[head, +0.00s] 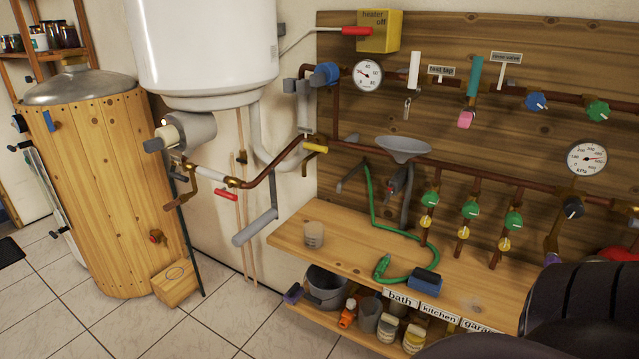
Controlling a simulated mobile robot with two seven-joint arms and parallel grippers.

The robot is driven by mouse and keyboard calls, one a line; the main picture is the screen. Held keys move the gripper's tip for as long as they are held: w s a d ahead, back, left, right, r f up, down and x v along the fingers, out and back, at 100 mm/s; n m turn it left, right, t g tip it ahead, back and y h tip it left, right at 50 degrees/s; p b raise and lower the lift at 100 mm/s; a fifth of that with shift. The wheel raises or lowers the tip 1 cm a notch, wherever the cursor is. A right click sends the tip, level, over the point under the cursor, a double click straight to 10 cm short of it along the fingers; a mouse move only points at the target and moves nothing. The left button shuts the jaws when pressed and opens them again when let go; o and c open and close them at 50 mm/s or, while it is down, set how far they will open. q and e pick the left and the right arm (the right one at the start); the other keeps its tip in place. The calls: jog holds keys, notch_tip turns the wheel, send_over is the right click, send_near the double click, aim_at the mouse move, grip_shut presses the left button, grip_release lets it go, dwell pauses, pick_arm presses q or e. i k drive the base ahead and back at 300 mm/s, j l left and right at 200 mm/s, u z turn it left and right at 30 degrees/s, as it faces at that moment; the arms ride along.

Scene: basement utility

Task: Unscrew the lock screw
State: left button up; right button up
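I cannot make out a lock screw for certain in the head view. A pink block like a padlock (466,119) hangs below a valve with an upright teal lever (474,76) on the upper pipe. A small metal piece (407,107) hangs below the upright white lever (415,70) to its left. Neither gripper is in view. A large dark, ribbed shape fills the bottom right corner and hides part of the bench; I cannot tell what it is.
A wooden bench (305,238) holds a beaker (314,234), green hose (405,276) and blue block (425,282). Buckets and bottles stand on the shelf below. A white boiler (205,45) hangs at centre left, beside a wood-clad tank (105,185). Tiled floor is clear at front left.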

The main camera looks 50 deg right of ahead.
aim_at(550, 260)
jog(key=z, duration=2.9)
jog(key=u, duration=1.55)
jog(key=z, duration=1.1)
